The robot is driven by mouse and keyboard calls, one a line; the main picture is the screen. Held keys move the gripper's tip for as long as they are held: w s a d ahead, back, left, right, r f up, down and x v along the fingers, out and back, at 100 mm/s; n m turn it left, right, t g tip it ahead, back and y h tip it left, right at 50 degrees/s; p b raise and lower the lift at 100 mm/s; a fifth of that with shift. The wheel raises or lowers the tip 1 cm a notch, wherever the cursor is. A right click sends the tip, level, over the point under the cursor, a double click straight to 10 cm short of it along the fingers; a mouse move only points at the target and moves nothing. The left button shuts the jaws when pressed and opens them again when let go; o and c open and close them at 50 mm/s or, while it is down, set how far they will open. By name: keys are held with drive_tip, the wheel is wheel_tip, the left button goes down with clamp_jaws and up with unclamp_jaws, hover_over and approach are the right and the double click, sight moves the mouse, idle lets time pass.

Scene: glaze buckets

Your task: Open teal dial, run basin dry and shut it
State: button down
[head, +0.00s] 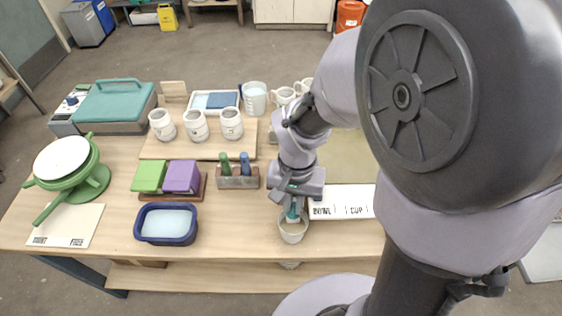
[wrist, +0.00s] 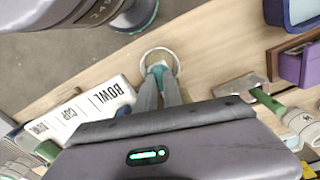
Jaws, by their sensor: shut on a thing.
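A teal piece (head: 293,213), which looks like the dial, shows at the white round basin (head: 292,234) near the table's front edge. My gripper (head: 293,203) points down and is shut on the teal piece. In the wrist view the teal piece (wrist: 158,70) sits between the fingertips, over the basin's pale round rim (wrist: 146,56). The fingers hide much of the dial and part of the basin's inside, so its turn and any liquid there cannot be told. A dark blue tub (head: 166,240) with pale blue contents stands to the left.
A white lettered board (head: 345,203) lies right beside the basin. A rack (head: 238,182) with green and blue-handled tools stands behind left. Green and purple blocks (head: 181,177), several white jars (head: 196,126) and a green stand (head: 90,182) lie farther left. Bare table lies between tub and basin.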

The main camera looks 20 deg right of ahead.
sight(293, 207)
drive_tip(key=c, duration=1.8)
unclamp_jaws()
drive_tip(key=shift+o, duration=0.2)
wheel_tip(293, 207, up, 18)
drive_tip(key=p, duration=0.7)
drive_tip(key=shift+f+p, duration=0.25)
drive_tip(key=shift+p, duration=0.05)
